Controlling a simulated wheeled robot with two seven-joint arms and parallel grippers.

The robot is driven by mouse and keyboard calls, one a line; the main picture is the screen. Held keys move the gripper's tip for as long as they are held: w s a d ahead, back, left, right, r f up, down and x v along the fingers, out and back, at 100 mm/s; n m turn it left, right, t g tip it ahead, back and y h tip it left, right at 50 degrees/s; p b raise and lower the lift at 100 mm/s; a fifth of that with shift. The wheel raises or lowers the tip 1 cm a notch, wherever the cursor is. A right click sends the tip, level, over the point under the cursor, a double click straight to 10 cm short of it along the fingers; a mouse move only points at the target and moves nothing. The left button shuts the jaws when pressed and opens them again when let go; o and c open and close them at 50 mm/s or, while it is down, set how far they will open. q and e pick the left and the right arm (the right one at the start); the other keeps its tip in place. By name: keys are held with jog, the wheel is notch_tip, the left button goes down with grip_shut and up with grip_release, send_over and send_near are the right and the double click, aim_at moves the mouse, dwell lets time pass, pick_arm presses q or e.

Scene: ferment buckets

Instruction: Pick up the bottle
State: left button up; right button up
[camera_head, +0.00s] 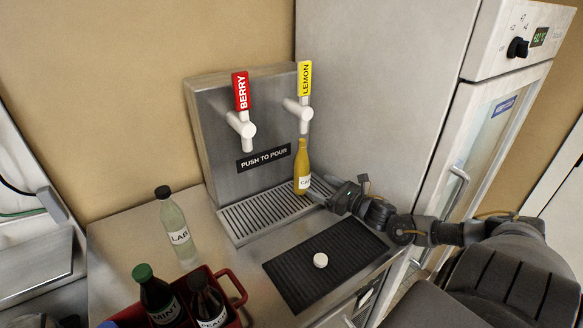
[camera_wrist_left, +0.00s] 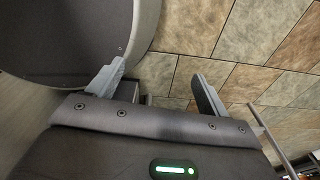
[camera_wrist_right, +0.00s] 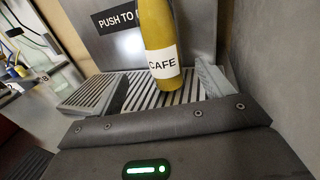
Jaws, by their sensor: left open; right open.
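A yellow bottle (camera_head: 302,168) with a white label stands upright on the drip tray (camera_head: 238,222) below the yellow LEMON tap (camera_head: 304,96). In the right wrist view the bottle (camera_wrist_right: 157,40) shows its CAFE label, with its top cut off by the frame. My right gripper (camera_head: 335,192) is open, close beside the bottle at its lower right. In the right wrist view the bottle stands ahead, between the spread fingers. My left gripper (camera_wrist_left: 155,82) is open and empty, over the tiled floor.
A clear bottle (camera_head: 177,232) labelled LAB stands on the counter at left. A red crate (camera_head: 236,284) holds dark bottles in front. A black mat (camera_head: 290,277) with a white cap (camera_head: 320,260) lies near the counter edge. A red BERRY tap (camera_head: 240,92) is left of the LEMON tap.

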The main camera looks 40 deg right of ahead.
aim_at(308, 178)
jog(key=shift+w, duration=0.25)
jog(key=shift+w+a+r, duration=0.1)
jog(key=shift+w+r, duration=0.05)
jog(key=shift+w, duration=0.35)
jog(key=w, duration=0.2)
jog(key=w+p, duration=0.1)
jog(key=shift+w+a, duration=0.15)
jog(key=shift+a, duration=0.15)
jog(key=shift+w+a, duration=0.1)
jog(key=shift+w, duration=0.45)
jog(key=shift+w+p, duration=0.3)
jog(key=w+p, duration=0.1)
jog(key=w, duration=0.2)
jog(key=shift+w+a, duration=0.1)
jog(key=shift+w, duration=0.15)
jog(key=shift+w+a+p, duration=0.1)
jog(key=shift+w+p, duration=0.25)
jog(key=shift+w, duration=0.25)
pick_arm(q)
jog(key=r, duration=0.3)
jog(key=shift+s+r, duration=0.1)
jog(key=shift+s, duration=0.25)
pick_arm(e)
jog(key=shift+c, duration=0.3)
